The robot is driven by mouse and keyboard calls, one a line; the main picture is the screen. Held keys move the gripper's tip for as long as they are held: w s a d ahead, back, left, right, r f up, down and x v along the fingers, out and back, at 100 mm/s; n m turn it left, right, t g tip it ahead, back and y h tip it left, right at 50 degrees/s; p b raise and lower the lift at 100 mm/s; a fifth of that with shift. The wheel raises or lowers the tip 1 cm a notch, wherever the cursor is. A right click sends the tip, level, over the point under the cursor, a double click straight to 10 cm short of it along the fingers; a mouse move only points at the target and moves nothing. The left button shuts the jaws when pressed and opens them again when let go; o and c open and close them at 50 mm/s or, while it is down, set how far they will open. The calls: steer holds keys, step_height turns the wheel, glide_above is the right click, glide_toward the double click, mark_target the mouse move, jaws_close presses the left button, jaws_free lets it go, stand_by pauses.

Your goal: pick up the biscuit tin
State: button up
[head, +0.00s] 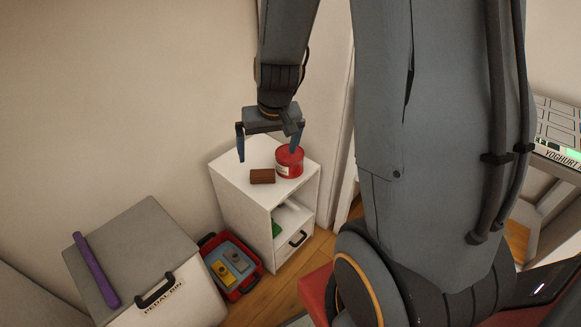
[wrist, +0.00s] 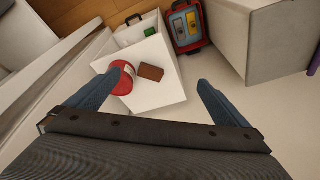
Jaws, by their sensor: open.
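The biscuit tin is most likely the red round tin (head: 290,162) with a pale label, standing upright on the right part of the white cabinet's top. It also shows in the wrist view (wrist: 122,79), close to the left finger, which partly covers it. My gripper (head: 268,156) is open and empty above the cabinet top in the head view. Its right finger overlaps the tin in the picture; I cannot tell if they touch. In the wrist view my gripper (wrist: 152,90) shows its two fingers spread wide, with the tin nearer the left one.
A brown block (head: 262,176) lies left of the tin on the white cabinet (head: 240,158). Below are an open shelf with a green thing (head: 277,228) and a drawer. A red and blue case (head: 232,266) stands on the floor beside a pedal bin (head: 150,240) bearing a purple rod (head: 96,268).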

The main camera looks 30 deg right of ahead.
steer(key=w+d+f+m+t+h+b, duration=0.1)
steer(key=w+d+f+m+b, duration=0.15)
steer(key=w+d+f, duration=0.55)
steer(key=t+h+b, duration=0.1)
steer(key=h+b, duration=0.1)
steer(key=b, duration=0.1)
glide_above(291, 159)
step_height(291, 159, down, 6)
steer(key=shift+a+f, duration=0.1)
steer(key=shift+f, duration=0.15)
steer(key=b+x, duration=0.1)
steer(key=x, duration=0.6)
steer(key=shift+w+f, duration=0.15)
steer(key=c, duration=1.4)
steer(key=shift+c, duration=0.2)
step_height(291, 159, up, 8)
steer(key=p, duration=0.3)
steer(key=shift+r+p, duration=1.1)
